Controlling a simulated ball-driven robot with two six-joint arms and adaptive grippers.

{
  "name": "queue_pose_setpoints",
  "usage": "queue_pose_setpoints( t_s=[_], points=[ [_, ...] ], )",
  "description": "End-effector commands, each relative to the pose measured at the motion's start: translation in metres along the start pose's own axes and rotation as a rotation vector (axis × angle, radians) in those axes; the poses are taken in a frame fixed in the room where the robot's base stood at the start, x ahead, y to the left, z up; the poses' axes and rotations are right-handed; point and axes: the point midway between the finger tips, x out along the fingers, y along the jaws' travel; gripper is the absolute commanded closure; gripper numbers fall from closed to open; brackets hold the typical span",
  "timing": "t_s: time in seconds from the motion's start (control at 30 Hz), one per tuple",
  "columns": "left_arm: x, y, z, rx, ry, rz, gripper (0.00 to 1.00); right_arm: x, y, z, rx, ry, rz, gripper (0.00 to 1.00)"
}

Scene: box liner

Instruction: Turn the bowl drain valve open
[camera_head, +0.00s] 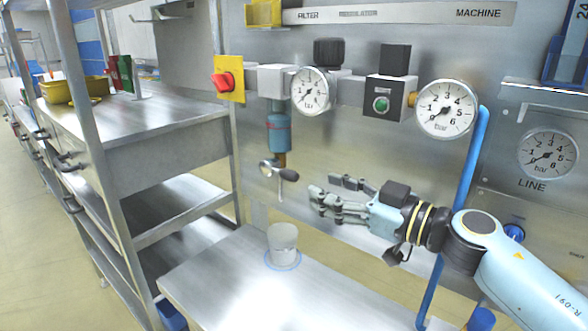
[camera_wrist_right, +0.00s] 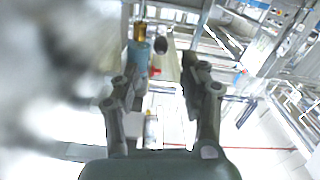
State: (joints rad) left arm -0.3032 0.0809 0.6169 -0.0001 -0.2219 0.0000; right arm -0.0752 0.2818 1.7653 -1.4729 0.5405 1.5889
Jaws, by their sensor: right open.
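The bowl drain valve (camera_head: 272,170) sits under the blue filter bowl (camera_head: 279,133), a metal fitting with a black-knobbed lever (camera_head: 289,175) pointing right. My right gripper (camera_head: 322,186) is open and empty, to the right of the knob and slightly lower in the picture, apart from it. In the right wrist view the open fingers (camera_wrist_right: 160,75) frame the space below the dark knob (camera_wrist_right: 160,45). The brass stem (camera_wrist_right: 140,30) and blue bowl (camera_wrist_right: 139,55) show near the left finger. My left gripper is out of view.
A white cup (camera_head: 283,240) stands on a blue ring on the steel bench (camera_head: 240,280), below the valve. Gauges (camera_head: 309,91), a red switch (camera_head: 223,82) and a blue pipe (camera_head: 466,165) are on the panel. Steel shelving (camera_head: 150,140) stands left. Space between gripper and knob looks clear.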

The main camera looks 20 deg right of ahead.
Motion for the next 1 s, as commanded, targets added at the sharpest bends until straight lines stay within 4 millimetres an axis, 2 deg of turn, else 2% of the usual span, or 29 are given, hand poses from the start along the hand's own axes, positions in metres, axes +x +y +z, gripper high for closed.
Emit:
queue_pose_setpoints(
  t_s=[0.1, 0.2, 0.4, 0.57, 0.83, 1.0],
  points=[
    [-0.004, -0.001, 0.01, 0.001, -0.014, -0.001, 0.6, 0.026, 0.001, -0.003, 0.003, 0.005, 0.002, 0.56],
    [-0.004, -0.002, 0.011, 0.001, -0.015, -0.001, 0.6, 0.046, 0.0, -0.002, 0.003, 0.003, 0.001, 0.56],
    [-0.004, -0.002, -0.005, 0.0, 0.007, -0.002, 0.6, 0.076, 0.0, -0.001, 0.002, 0.001, 0.001, 0.56],
    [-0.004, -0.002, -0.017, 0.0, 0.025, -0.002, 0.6, 0.085, 0.0, -0.001, 0.001, 0.0, 0.0, 0.56],
    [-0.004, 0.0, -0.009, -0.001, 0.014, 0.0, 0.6, 0.086, 0.0, 0.0, 0.0, -0.001, -0.001, 0.57],
    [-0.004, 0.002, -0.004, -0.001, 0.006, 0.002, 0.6, 0.086, 0.0, 0.0, 0.0, 0.0, 0.0, 0.8]
  ],
)
